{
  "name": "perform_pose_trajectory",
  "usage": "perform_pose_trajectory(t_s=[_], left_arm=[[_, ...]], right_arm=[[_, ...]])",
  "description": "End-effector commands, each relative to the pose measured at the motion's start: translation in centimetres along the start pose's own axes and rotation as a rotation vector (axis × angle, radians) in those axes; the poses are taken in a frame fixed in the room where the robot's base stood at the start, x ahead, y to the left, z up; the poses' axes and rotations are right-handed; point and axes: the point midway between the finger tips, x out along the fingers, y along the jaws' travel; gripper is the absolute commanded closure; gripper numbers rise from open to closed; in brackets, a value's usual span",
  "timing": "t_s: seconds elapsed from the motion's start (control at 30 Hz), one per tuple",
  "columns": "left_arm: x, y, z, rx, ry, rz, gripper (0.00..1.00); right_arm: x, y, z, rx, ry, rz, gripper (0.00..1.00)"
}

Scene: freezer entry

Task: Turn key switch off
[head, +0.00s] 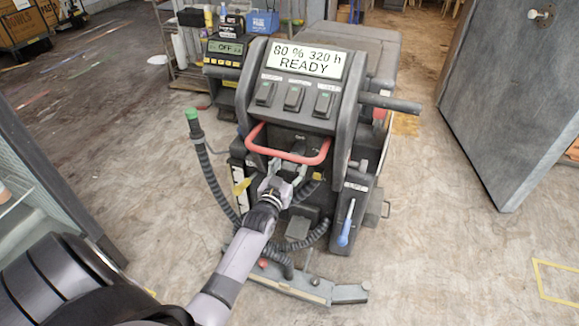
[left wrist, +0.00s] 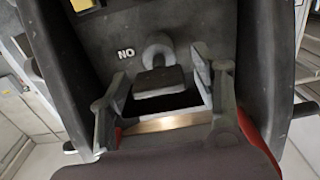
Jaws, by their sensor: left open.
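The key switch (left wrist: 158,78) shows in the left wrist view as a grey knob with a blocky grip on a dark panel, beside a white label (left wrist: 126,53) that reads "NO" in this picture. My left gripper (head: 288,170) is open at the machine's front, just below the red handle (head: 258,148). In the left wrist view its two fingers (left wrist: 158,68) stand on either side of the key switch, with gaps that look clear of it. In the head view the key is mostly hidden behind the gripper. My right gripper is not in view.
The machine's display (head: 303,61) reads "80 % 320 h READY", above several black rocker switches (head: 294,98). A smaller panel (head: 225,48) at its left reads "OFF". A blue lever (head: 346,225) and a green-tipped hose (head: 194,122) flank the front. A grey door (head: 510,100) stands right.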

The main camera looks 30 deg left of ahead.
Motion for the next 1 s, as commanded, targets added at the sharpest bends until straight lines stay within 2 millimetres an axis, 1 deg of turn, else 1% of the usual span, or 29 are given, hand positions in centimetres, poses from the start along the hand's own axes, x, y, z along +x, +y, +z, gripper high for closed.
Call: perform_pose_trajectory(t_s=[0.13,0.17,0.87,1.0], left_arm=[[-0.01,0.01,-0.01,0.000,0.000,0.000,0.42],[-0.01,0.00,-0.01,0.000,0.000,0.000,0.43],[-0.04,0.01,0.00,0.000,0.000,0.000,0.90],[-0.04,0.00,0.00,-0.004,0.000,0.000,0.90]], right_arm=[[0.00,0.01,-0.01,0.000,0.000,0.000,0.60],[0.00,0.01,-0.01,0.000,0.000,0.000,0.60],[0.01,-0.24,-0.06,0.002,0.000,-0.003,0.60],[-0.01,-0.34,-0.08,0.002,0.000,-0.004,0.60]])
